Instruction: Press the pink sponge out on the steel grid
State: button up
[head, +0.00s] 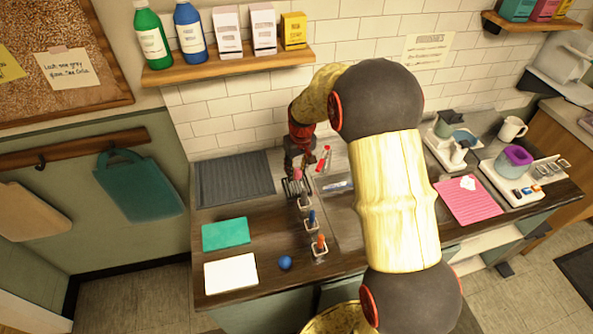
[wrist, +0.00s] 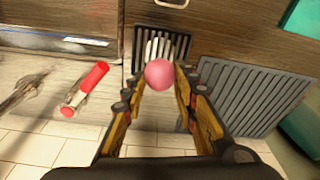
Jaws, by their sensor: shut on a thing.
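The pink sponge (wrist: 159,74) is a small round ball held between my fingertips in the wrist view. It also shows as a small pink spot in the head view (head: 297,173). My gripper (head: 296,168) is shut on it, and its two fingers also show in the wrist view (wrist: 162,80). The steel grid (wrist: 144,42) is a small dark slatted square with pale bars, just beyond the sponge in the wrist view. In the head view the grid (head: 291,188) lies below my gripper. I cannot tell whether the sponge touches it.
A large grey ribbed mat (head: 235,180) lies left of the grid. A red-handled tool (wrist: 85,90) lies near the wall. Several small holders (head: 312,226) stand in front, with a blue ball (head: 285,262), a teal cloth (head: 226,234) and a white cloth (head: 231,273) nearby.

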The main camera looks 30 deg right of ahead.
aim_at(296, 177)
jog(key=shift+r+p, duration=0.4)
jog(key=shift+r, duration=0.45)
jog(key=shift+f, duration=0.2)
jog(key=shift+f+b, duration=1.55)
jog(key=shift+f, duration=1.3)
jog(key=shift+f, duration=0.55)
jog(key=shift+r, duration=0.15)
jog(key=shift+r+p, duration=2)
jog(key=shift+r, duration=1.4)
